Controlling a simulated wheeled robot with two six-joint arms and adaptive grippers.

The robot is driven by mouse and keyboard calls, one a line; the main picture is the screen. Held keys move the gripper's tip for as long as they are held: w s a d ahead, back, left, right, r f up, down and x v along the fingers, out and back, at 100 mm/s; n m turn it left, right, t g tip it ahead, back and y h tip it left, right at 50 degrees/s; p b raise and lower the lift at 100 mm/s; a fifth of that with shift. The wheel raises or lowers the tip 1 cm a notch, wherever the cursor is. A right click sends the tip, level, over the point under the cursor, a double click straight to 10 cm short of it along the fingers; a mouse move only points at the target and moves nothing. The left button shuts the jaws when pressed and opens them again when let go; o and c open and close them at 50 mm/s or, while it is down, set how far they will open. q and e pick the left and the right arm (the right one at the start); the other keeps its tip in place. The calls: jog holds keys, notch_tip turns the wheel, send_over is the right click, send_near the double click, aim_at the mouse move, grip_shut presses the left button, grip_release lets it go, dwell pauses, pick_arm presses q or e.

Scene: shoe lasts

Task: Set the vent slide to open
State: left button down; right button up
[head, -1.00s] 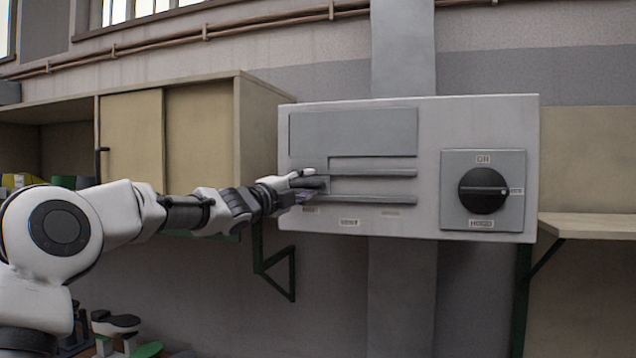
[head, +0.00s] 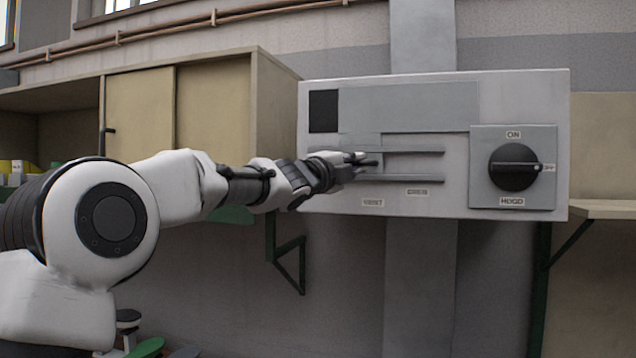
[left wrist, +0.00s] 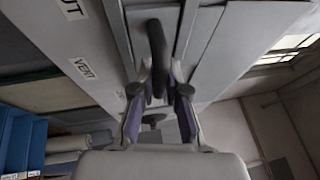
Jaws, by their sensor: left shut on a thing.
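The vent slide is a grey plate (head: 410,106) on a light grey wall panel, with a black opening (head: 323,111) uncovered at its left. Its lower part runs between two horizontal rails (head: 415,152). In the left wrist view my left gripper (left wrist: 160,88) is shut on the dark handle (left wrist: 157,42). The VENT label (left wrist: 82,68) and part of the SHUT label (left wrist: 72,8) show there. My right gripper is not in view.
A black rotary knob (head: 514,167) marked ON and HOOD sits at the panel's right. A wooden cabinet (head: 212,105) stands left of the panel, and a shelf (head: 600,208) on a bracket is at the right. The rails right of my gripper are clear.

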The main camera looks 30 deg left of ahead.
pick_arm(q)
jog(key=w+d, duration=0.1)
jog(key=d, duration=0.3)
jog(key=w+d+b, duration=0.1)
jog(key=d, duration=0.6)
jog(key=shift+w+d+r, duration=0.1)
jog(key=shift+w+d, duration=0.25)
jog(key=shift+w, duration=0.05)
jog(key=shift+d, duration=0.35)
jog(key=shift+a, duration=0.2)
jog(key=shift+d, duration=0.1)
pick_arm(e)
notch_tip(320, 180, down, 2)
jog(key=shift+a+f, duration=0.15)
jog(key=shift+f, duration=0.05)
pick_arm(q)
jog(key=shift+r, duration=0.1)
